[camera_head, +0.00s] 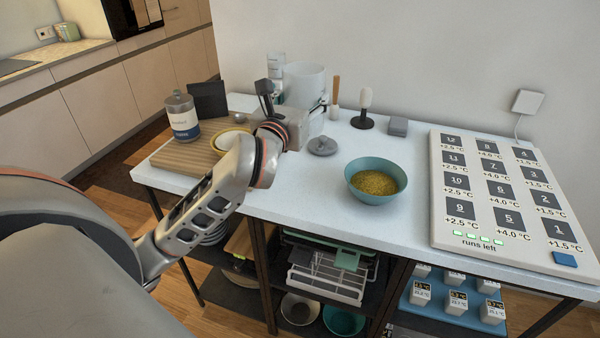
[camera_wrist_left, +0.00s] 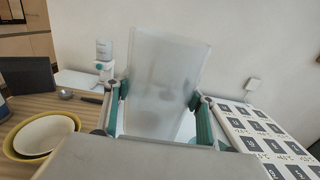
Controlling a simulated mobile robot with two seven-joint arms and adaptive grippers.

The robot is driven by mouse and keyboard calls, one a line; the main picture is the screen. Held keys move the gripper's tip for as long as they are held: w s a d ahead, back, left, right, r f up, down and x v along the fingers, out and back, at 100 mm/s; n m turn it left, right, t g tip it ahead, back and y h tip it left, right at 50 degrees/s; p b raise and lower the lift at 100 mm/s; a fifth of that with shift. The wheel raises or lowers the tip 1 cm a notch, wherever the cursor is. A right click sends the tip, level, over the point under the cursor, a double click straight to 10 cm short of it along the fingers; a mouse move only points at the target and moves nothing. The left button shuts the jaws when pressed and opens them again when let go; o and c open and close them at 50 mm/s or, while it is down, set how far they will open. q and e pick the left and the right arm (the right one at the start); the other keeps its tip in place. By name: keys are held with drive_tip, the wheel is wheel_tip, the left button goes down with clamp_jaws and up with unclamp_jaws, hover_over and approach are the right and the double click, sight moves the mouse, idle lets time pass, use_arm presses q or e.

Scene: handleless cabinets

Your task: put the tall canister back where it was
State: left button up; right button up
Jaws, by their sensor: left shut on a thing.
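The tall canister is a pale, translucent, wide-mouthed vessel. It stands roughly upright at the back of the table in the head view (camera_head: 304,82) and fills the middle of the left wrist view (camera_wrist_left: 165,75). My left gripper (camera_head: 294,104) is shut on it, with one teal-padded finger on each side in the left wrist view (camera_wrist_left: 157,112). My gripper hides the canister's lower part, so I cannot tell whether it touches the table. My right gripper is not in view.
A grey round lid (camera_head: 322,146) lies in front of the gripper. A teal bowl (camera_head: 371,196) of yellow grains and a large label panel (camera_head: 470,225) are to the right. A dispenser bottle (camera_head: 276,70) is behind.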

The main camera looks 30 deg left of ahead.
sight(300, 85)
use_arm(q)
drive_tip(key=r, duration=0.1)
drive_tip(key=r+p, duration=0.1)
drive_tip(key=r, duration=0.1)
drive_tip(key=shift+s+a, duration=0.2)
drive_tip(key=shift+s, duration=0.2)
drive_tip(key=shift+s+f, duration=0.1)
drive_tip(key=shift+f, duration=0.05)
wheel_tip(300, 85, down, 19)
drive_tip(key=b, duration=0.3)
drive_tip(key=shift+f+b, duration=0.1)
drive_tip(key=shift+b, duration=0.25)
drive_tip(key=shift+f, duration=0.2)
drive_tip(key=shift+f, duration=0.1)
drive_tip(key=shift+f, duration=0.1)
drive_tip(key=o, duration=1.7)
drive_tip(key=shift+o, duration=0.2)
